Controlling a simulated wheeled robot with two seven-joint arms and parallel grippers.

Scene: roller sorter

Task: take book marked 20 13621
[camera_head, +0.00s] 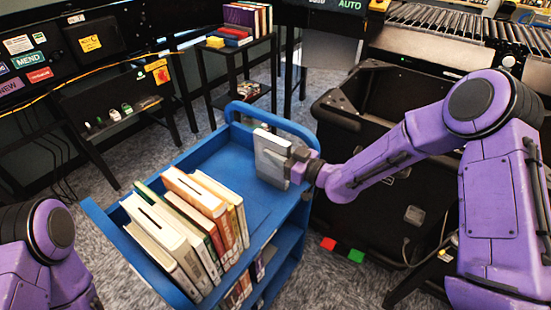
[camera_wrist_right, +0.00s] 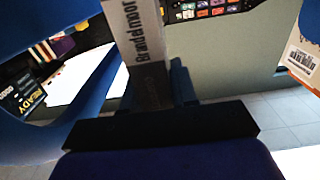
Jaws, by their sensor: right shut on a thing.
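My right gripper (camera_head: 299,166) is shut on a white and grey book (camera_head: 270,155), held upright at the far right end of the blue cart's top shelf (camera_head: 245,178). I cannot tell whether the book touches the shelf. In the right wrist view the book's spine (camera_wrist_right: 140,35) reads "Brandelmoor", between the fingers (camera_wrist_right: 168,88). No number 20 13621 can be read on it. A row of books (camera_head: 190,225) stands at the near left of the same shelf, apart from the held book. My left gripper is out of view; only part of that arm shows at lower left.
A black bin (camera_head: 350,215) stands right of the cart, below my right arm. A roller conveyor (camera_head: 440,45) is behind it. A small black stand (camera_head: 235,55) holds more books at the back. The shelf between the held book and the row is clear.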

